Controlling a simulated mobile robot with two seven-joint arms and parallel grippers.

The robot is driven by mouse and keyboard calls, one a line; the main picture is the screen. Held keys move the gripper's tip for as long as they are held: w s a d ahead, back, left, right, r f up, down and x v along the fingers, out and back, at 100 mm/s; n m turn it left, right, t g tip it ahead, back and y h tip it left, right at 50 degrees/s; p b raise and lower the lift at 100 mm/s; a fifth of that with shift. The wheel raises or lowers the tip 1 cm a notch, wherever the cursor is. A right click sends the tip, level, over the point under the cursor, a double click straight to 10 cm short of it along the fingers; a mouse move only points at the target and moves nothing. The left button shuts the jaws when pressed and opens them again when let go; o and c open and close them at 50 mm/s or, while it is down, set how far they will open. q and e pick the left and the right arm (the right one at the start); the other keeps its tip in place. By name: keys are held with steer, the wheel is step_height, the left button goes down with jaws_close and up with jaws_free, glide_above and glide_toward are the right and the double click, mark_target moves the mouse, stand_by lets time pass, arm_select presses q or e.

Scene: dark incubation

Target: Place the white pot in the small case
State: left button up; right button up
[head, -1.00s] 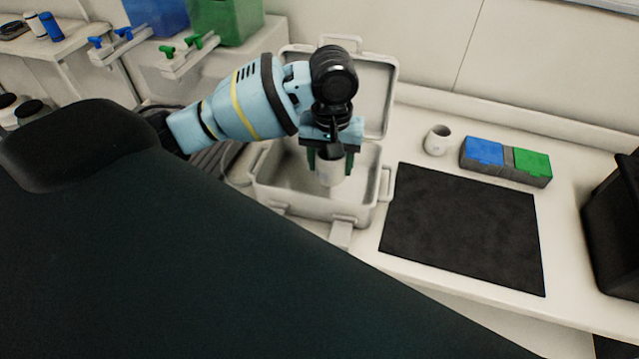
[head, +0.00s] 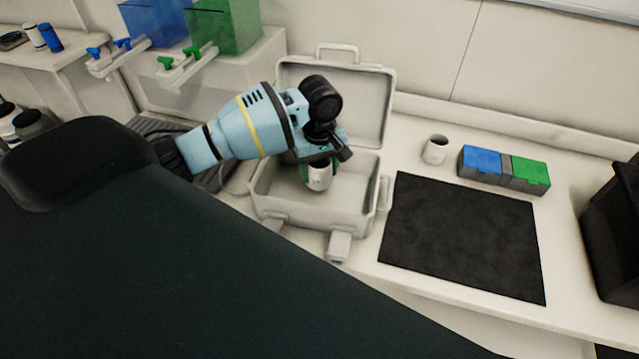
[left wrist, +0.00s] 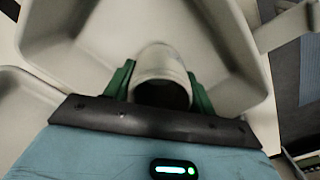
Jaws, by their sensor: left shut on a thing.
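The small case (head: 348,213) is white and stands open on the bench, its lid (head: 370,108) raised at the back. My left gripper (head: 318,172) is shut on a white pot (head: 319,180) and holds it inside the case's opening. In the left wrist view the pot (left wrist: 160,72) sits between the green fingers, with the case's walls (left wrist: 235,50) around it. I cannot tell whether the pot touches the case floor. A second white pot (head: 435,150) stands upright on the bench right of the case. My right gripper is not in view.
A black mat (head: 463,236) lies right of the case. Behind it is a grey holder with a blue block (head: 481,161) and a green block (head: 530,172). A black box (head: 615,225) stands at the far right. Blue and green tanks (head: 225,25) are at the back left.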

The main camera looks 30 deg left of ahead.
mark_target(319, 184)
arm_select(q)
steer(key=shift+f, duration=2.5)
steer(key=shift+f, duration=0.1)
steer(key=o, duration=1)
steer(key=shift+f, duration=0.1)
step_height(319, 184, up, 12)
steer(key=shift+r, duration=0.25)
